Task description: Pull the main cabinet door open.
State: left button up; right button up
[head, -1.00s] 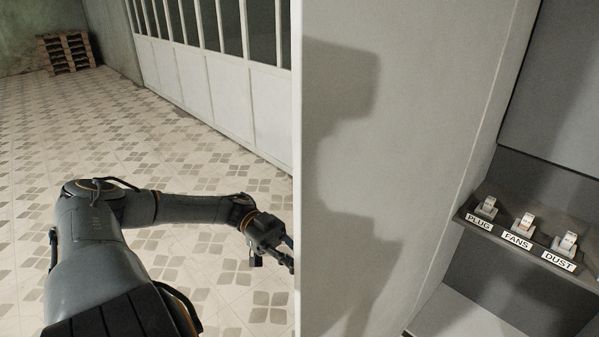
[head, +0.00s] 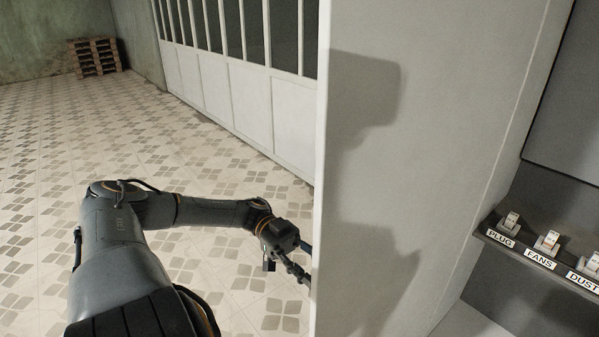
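The cabinet door (head: 385,190) stands swung open as a tall pale grey panel in the middle of the head view, its inner face towards me. Its free edge runs down the left side of the panel. The cabinet interior (head: 565,140) shows at the right. My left gripper (head: 302,262) is at the door's free edge, on the outer side. Its fingers are partly hidden behind the door, so their grip and any handle cannot be seen. My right gripper is not in view.
A shelf in the cabinet holds switches labelled PLUG (head: 500,237), FANS (head: 538,259) and DUST (head: 584,281). Tiled floor (head: 90,160) lies clear to the left. A white panelled partition (head: 240,105) and wooden pallets (head: 95,57) stand farther back.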

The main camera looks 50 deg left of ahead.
pick_arm(q)
jog(key=a, duration=1.1)
jog(key=shift+s, duration=0.3)
